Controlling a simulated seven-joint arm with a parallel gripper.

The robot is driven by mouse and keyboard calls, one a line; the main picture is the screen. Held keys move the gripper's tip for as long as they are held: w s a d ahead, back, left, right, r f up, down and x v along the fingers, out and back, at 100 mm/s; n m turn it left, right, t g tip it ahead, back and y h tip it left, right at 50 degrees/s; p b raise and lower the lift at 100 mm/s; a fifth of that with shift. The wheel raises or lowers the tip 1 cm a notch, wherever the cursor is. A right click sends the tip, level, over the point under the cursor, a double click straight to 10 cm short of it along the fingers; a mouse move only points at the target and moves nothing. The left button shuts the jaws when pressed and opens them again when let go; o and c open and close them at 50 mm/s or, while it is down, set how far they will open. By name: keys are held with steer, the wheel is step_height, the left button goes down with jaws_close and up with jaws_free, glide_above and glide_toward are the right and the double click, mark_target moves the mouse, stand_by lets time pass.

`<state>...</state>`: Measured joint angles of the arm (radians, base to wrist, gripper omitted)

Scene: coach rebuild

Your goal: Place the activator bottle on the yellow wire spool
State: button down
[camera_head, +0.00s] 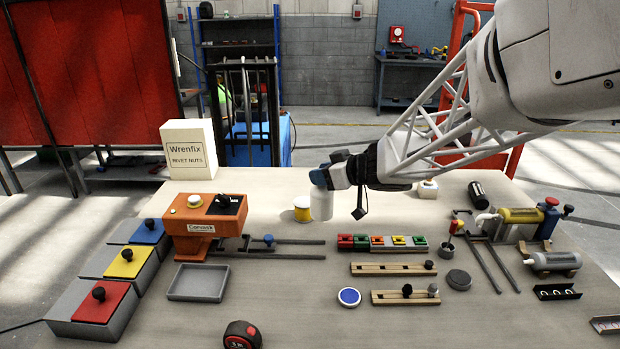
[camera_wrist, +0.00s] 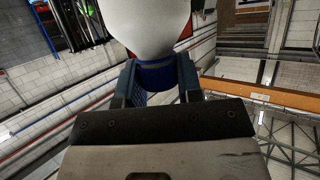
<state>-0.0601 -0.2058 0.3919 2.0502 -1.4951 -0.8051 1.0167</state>
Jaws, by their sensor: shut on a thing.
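In the wrist view the bottle's white body (camera_wrist: 148,25) and blue neck (camera_wrist: 156,75) sit between my two fingers (camera_wrist: 155,85).
An orange machine (camera_head: 205,222) stands left of the spool, with a white Wrenfix box (camera_head: 189,150) behind it. A row of coloured blocks (camera_head: 383,243) lies in front right of the bottle. A grey tray (camera_head: 198,282) sits front left. The table behind the spool is clear.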

steer(key=shift+s+a+f+n+g, duration=0.2)
steer(key=shift+s+a+n+g, duration=0.15)
steer(key=shift+a, duration=0.3)
steer(key=shift+w, duration=0.1)
steer(key=w+a+f, duration=0.1)
steer(key=w+a, duration=0.3)
steer(key=w, duration=1.1)
steer(key=shift+w+f, duration=0.2)
steer(key=shift+f, duration=0.1)
steer(key=shift+f, duration=1.8)
steer(key=c, duration=0.8)
jaws_free()
